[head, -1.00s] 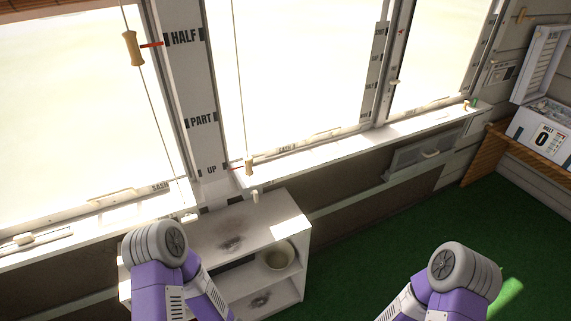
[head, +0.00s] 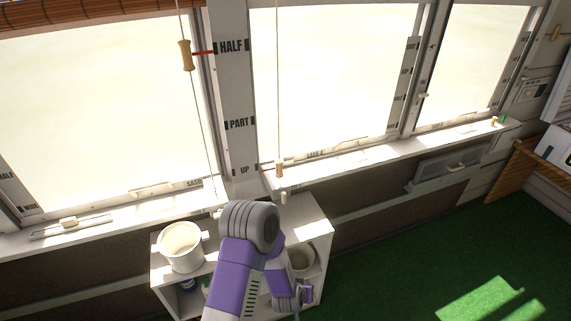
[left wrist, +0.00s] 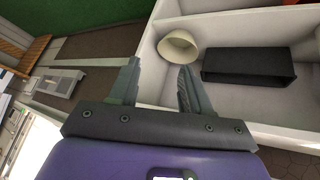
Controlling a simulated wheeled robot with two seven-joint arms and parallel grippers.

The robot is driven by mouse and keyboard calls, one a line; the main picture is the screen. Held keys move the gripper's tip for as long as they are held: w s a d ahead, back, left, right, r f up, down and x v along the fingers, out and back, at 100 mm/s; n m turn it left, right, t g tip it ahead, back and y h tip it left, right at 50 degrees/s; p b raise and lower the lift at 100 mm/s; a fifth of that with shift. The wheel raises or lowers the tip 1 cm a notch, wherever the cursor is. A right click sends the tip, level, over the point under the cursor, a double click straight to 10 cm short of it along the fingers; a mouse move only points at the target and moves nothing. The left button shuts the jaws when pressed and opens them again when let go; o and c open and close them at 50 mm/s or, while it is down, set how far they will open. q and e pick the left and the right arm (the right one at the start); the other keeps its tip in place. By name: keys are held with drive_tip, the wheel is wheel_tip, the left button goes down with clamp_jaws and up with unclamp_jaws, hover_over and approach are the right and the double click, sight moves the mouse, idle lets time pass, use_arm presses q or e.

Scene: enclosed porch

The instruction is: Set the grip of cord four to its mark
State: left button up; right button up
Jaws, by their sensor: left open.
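One wooden grip (head: 186,55) hangs on a cord in front of the left window, level with a red pointer at the HALF mark (head: 231,46). I cannot tell which cord is number four. My left gripper (left wrist: 158,85) is open and empty before the white shelf unit, away from both grips. Its fingers do not show in the head view, where my left arm covers part of the shelf. My right gripper is not in view.
The white shelf unit (head: 312,211) stands under the windows. A white pot (head: 181,246) stands on its top; a cream bowl (left wrist: 178,47) and a black box (left wrist: 248,68) are inside. The sill (head: 385,152) juts out above it. Green floor (head: 400,260) is open at right.

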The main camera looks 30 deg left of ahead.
use_arm(q)
drive_tip(key=w+a+r+n+t+y+p, duration=0.1)
drive_tip(key=w+a+r+t+y, duration=0.2)
drive_tip(key=w+r, duration=0.35)
drive_tip(key=w+a+r+t+y+p, duration=0.1)
drive_tip(key=w+a+r+t+y, duration=0.1)
drive_tip(key=w+a+r, duration=0.5)
drive_tip(key=n+t+y+p, duration=0.1)
drive_tip(key=n+t+y, duration=0.15)
drive_tip(key=y, duration=0.35)
approach(280, 170)
drive_tip(key=x, duration=0.4)
drive_tip(key=shift+n+g, duration=0.25)
drive_tip(key=shift+g, duration=0.1)
drive_tip(key=x, duration=0.6)
drive_tip(key=shift+w+a+r, duration=0.1)
drive_tip(key=shift+w+a, duration=0.25)
drive_tip(key=shift+w, duration=0.15)
clamp_jaws()
